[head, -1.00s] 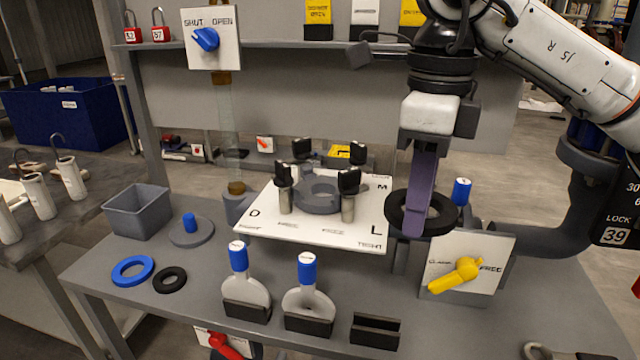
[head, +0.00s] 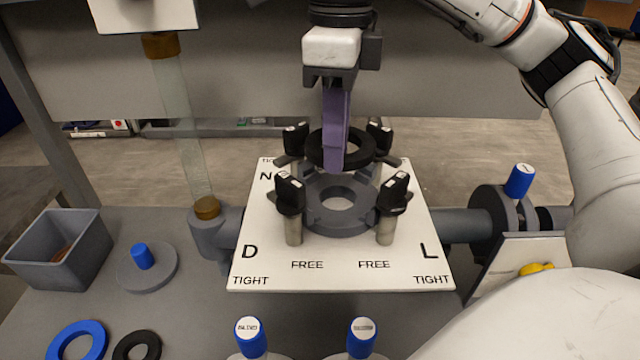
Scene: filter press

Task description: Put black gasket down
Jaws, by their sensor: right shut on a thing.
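A black gasket (head: 361,150) is held by my right gripper (head: 335,158), whose purple fingers are shut on its near-left part. The gasket hangs roughly level above the back of a grey round flange seat (head: 322,221), and appears apart from it. The seat has a hole in its middle and stands on a white plate (head: 250,222) marked D, L, FREE and TIGHT. Several posts with black clamp knobs (head: 290,194) stand around the seat. A second black gasket (head: 138,346) lies on the table at the lower left. My left gripper is not in view.
A blue ring (head: 78,341) lies beside the second gasket. A grey bin (head: 60,252) and a grey disc with a blue knob (head: 147,268) are at left. Two blue-topped handles (head: 250,338) stand in front. A grey pipe (head: 466,226) is at right.

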